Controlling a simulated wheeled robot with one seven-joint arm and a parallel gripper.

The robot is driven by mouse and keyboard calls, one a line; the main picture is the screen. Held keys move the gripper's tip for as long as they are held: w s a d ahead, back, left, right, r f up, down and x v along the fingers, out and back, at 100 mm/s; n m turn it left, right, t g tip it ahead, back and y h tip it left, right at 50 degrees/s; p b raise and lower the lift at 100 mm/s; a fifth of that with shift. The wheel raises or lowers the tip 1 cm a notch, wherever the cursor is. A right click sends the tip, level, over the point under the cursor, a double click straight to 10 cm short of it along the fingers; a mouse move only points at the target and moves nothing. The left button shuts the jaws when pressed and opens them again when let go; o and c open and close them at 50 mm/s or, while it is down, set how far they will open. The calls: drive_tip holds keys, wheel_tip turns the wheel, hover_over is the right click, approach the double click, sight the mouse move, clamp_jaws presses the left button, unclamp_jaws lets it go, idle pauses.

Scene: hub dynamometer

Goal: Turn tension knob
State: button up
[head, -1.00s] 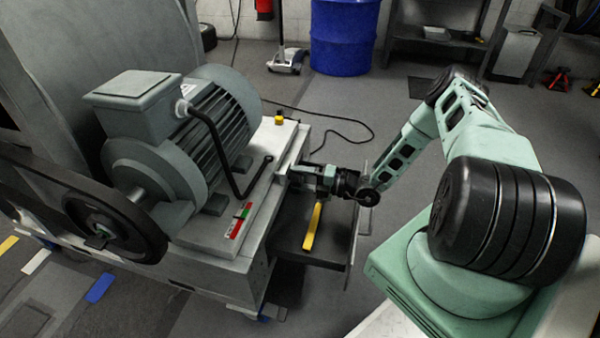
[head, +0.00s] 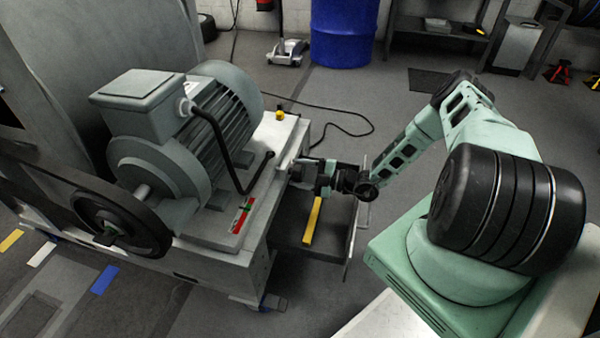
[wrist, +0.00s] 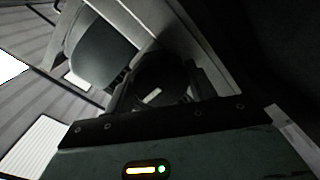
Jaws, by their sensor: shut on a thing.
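The tension knob is a dark round knob (wrist: 160,82) with a short white mark, seen in the wrist view. My gripper (wrist: 160,88) is shut on it, with a finger on either side. In the head view my gripper (head: 302,171) reaches the right side of the grey machine bed (head: 210,246), just below its top edge. The knob itself is hidden behind the gripper there. The white mark lies slanted in the wrist view.
A grey motor (head: 178,135) with a belt pulley (head: 115,222) stands on the bed. A shelf with a yellow bar (head: 312,221) lies just below my gripper. A black cable runs on the floor behind. A blue drum (head: 343,32) stands farther back.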

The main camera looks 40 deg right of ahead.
sight(300, 165)
drive_tip(key=shift+f, duration=0.1)
idle(0.3)
drive_tip(key=o, duration=1)
wheel_tip(300, 165, up, 9)
drive_tip(key=p, duration=0.3)
drive_tip(key=shift+w+d, duration=0.1)
drive_tip(key=shift+r+p, duration=0.35)
drive_tip(key=shift+r, duration=0.3)
drive_tip(key=shift+f, duration=0.1)
